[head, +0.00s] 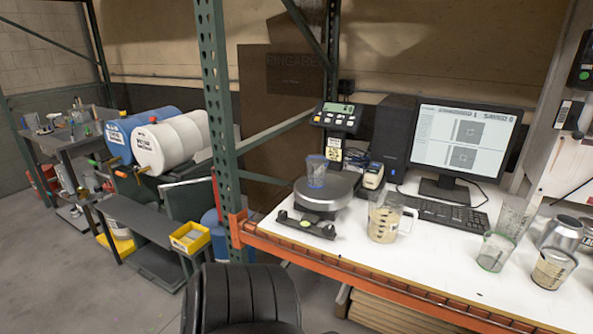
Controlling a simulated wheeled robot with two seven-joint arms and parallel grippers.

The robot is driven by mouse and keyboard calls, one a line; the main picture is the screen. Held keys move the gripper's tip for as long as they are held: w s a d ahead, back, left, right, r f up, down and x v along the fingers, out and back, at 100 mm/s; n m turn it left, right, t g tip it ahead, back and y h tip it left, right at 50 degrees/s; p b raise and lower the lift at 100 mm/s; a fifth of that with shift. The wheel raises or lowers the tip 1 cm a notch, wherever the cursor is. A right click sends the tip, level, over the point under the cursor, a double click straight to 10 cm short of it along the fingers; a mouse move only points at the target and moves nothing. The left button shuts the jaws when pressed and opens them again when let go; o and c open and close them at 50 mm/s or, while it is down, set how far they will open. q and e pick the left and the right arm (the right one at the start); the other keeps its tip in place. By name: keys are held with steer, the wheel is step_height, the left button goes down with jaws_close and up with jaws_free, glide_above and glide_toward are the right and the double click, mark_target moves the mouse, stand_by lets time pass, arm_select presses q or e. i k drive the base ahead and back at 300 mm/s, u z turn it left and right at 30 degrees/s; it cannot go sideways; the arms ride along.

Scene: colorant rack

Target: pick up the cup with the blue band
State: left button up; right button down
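A clear cup with a blue band (316,174) stands upright on the round dark plate of the scale (325,194), near the left end of the white workbench (350,265). The blue shows around its rim. Neither of my grippers is in the head view, so nothing of mine touches the cup.
A measuring jug (383,220) stands right of the scale. A keyboard (445,213) and monitor (464,140) are behind it. Other cups, one green-banded (495,252), stand at the right. A green rack post (217,120) rises left of the scale; a black chair (245,300) is in front.

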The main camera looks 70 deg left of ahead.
mark_target(316, 165)
steer(key=u, duration=0.7)
steer(key=i, duration=0.65)
steer(key=u, duration=0.7)
